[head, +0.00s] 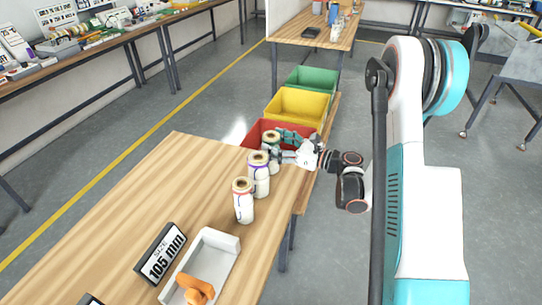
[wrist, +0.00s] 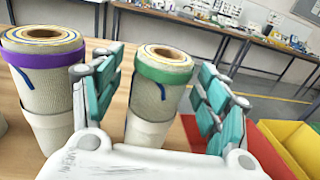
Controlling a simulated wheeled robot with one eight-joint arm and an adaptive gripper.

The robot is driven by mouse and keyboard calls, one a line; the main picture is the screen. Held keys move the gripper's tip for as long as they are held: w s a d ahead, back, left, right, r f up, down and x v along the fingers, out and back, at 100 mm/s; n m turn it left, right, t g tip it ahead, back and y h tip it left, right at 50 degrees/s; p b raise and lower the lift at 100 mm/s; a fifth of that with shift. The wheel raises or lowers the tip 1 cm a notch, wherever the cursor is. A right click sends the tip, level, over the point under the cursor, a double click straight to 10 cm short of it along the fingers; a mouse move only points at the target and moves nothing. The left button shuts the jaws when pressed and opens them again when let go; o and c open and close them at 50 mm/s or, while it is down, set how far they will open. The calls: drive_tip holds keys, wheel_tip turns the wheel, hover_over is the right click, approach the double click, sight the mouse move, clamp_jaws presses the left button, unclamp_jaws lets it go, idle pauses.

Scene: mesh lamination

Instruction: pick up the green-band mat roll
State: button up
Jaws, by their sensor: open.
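The green-band mat roll (wrist: 154,106) stands upright in a white cup-like holder on the wooden table, with its green band (wrist: 163,71) near the top. My gripper (wrist: 160,95) is open, with one teal finger on each side of this roll in the wrist view. I cannot tell whether either finger touches it. In the head view the roll (head: 271,137) is the farthest of the rolls, partly hidden by the purple-band roll and my gripper (head: 285,138).
The purple-band roll (wrist: 46,95) stands close by, left of the left finger. A red-band roll (head: 243,204) stands nearer. Red (head: 252,135), yellow (head: 297,105) and green (head: 312,80) bins line up beyond the table. A white tray (head: 222,240) and a "105 mm" sign (head: 161,254) are in front.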

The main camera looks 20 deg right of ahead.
drive_tip(key=shift+x, duration=0.95)
drive_tip(key=c, duration=1.3)
